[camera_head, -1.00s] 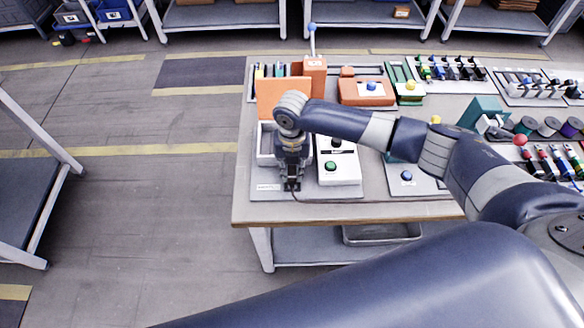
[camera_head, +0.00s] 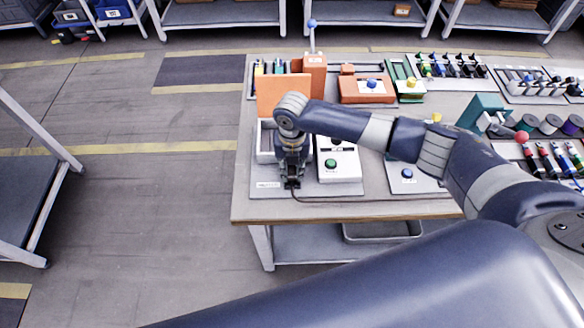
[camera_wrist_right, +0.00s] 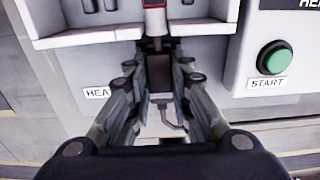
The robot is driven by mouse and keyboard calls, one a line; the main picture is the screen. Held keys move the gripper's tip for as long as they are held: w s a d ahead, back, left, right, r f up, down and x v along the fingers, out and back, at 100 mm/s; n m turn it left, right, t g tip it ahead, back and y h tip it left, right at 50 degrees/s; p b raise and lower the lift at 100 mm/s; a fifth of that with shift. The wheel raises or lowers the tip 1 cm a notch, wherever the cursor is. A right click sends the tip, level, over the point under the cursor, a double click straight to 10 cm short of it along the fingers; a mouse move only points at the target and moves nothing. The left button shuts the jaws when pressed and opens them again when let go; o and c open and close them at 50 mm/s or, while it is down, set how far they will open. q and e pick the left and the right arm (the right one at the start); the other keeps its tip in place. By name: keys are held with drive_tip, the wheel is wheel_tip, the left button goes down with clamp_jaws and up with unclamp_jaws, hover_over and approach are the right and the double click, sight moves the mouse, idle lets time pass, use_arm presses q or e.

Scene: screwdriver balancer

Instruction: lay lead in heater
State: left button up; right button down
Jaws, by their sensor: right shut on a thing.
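The heater is a white open-topped box (camera_head: 265,145) with a raised orange lid (camera_head: 283,97), at the left end of the table. Whether the lead rests in the gap is unclear. My left gripper is out of view.
A white control box (camera_head: 338,160) with a green START button (camera_wrist_right: 274,58) stands right of the heater. An orange block with a blue-knobbed lever (camera_head: 312,42) is behind. A dark cable (camera_head: 335,201) runs along the table front. Other stations fill the right side.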

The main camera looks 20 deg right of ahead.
drive_tip(key=c, duration=1.4)
unclamp_jaws()
drive_tip(key=shift+o, duration=0.2)
wheel_tip(320, 180, up, 12)
